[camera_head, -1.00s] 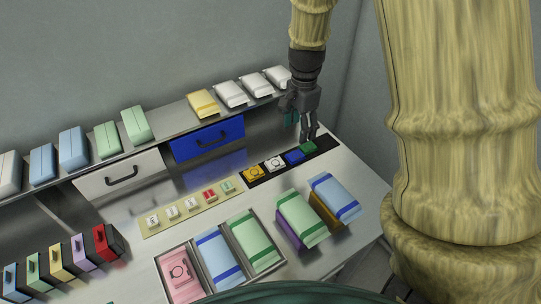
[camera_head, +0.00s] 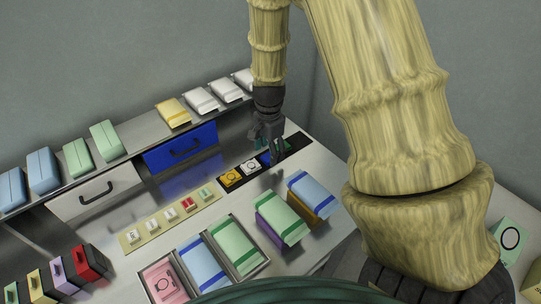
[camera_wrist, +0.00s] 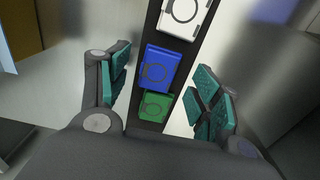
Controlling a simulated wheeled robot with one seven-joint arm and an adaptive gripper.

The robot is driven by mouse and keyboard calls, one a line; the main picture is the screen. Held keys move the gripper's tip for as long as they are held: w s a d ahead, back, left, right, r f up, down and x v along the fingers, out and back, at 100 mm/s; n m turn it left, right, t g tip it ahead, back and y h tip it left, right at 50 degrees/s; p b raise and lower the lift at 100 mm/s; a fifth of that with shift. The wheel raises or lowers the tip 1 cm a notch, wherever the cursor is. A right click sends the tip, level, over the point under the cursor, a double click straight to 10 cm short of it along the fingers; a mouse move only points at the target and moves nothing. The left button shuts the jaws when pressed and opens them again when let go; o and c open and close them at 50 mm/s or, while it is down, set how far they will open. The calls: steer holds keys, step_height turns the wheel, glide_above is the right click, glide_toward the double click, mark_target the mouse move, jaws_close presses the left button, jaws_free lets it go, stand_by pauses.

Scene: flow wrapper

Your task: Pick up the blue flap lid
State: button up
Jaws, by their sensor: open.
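The blue flap lid (camera_wrist: 158,68) lies on a black strip (camera_wrist: 146,127), a flat blue square with a ring-shaped mark. In the head view the blue lid (camera_head: 264,158) is partly hidden by my gripper. My gripper (camera_head: 276,158) is open and empty, pointing down over the strip near the blue and green lids. In the wrist view the fingers of my gripper (camera_wrist: 165,85) stand apart on either side of the strip, with the blue lid between and slightly beyond them. I cannot tell the exact height of the fingertips over it.
A green lid (camera_wrist: 153,106) lies right beside the blue one, and a white lid (camera_head: 251,166) and a yellow lid (camera_head: 231,178) follow along the strip. A blue drawer (camera_head: 181,150) is behind. Wrapped packs (camera_head: 282,216) stand in front.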

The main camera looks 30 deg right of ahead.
steer(key=shift+f, duration=0.75)
steer(key=c, duration=0.8)
steer(key=shift+o, duration=0.2)
